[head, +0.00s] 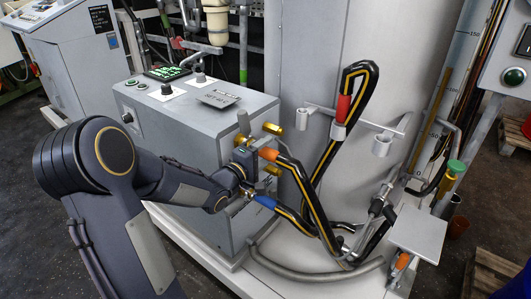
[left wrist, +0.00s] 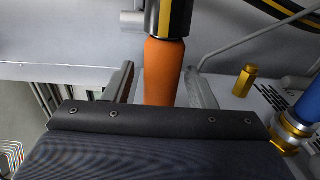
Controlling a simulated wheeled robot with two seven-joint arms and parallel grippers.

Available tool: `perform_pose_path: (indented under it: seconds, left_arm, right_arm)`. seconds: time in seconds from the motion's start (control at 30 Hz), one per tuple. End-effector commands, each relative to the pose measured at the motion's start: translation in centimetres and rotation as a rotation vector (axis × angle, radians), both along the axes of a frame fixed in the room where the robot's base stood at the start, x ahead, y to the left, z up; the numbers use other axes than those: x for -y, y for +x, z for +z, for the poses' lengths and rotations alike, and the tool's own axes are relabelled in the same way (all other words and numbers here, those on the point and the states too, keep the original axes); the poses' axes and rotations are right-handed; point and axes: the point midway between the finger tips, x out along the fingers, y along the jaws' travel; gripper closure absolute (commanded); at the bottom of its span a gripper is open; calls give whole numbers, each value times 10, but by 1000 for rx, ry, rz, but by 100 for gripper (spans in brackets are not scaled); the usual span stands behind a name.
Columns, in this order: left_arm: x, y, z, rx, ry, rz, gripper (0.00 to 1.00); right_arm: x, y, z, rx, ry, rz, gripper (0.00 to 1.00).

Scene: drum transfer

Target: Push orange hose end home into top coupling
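The orange hose end (head: 267,153) sits on a black hose with a yellow stripe, at the grey cabinet's side. My left gripper (head: 250,148) is right at it. In the left wrist view the orange hose end (left wrist: 164,75) stands between the two fingers (left wrist: 160,88). A gap shows by the left finger, so the fingers look open around it. A brass fitting (head: 272,128) shows just above the orange end, another brass fitting (head: 274,171) below it. My gripper hides the orange end's tip, so I cannot tell how it sits in a coupling. My right gripper is not in view.
A blue hose end (head: 265,201) lies below the orange one; it also shows beside brass in the left wrist view (left wrist: 308,103). A red-collared hose (head: 343,108) loops up at a bracket. The grey cabinet (head: 200,120) stands close behind my left arm.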

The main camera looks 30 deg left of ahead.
Motion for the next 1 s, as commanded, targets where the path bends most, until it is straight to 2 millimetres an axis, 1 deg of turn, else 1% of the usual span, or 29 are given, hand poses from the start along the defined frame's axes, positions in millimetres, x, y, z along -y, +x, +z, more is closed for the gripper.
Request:
perform_pose_path:
  seconds: [0.27, 0.37, 0.47, 0.6, 0.73, 0.87, 1.0]
  left_arm:
    - [1, 0, -2, -4, -2, -2, 45]
    - [0, -5, -1, -4, -2, -1, 45]
    - [-1, -18, 0, -5, -2, 0, 45]
    - [-4, -44, 1, -4, 0, 2, 45]
    - [-5, -63, 0, -4, -1, 2, 45]
    - [-6, -75, -1, -3, -1, 0, 45]
    - [-6, -79, -1, -1, -1, -1, 45]
  right_arm:
    - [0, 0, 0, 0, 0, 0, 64]
    - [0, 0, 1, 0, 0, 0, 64]
    - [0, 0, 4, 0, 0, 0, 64]
    - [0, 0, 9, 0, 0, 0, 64]
    - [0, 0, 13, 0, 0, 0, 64]
    - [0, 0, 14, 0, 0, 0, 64]
    - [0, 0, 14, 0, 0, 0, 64]
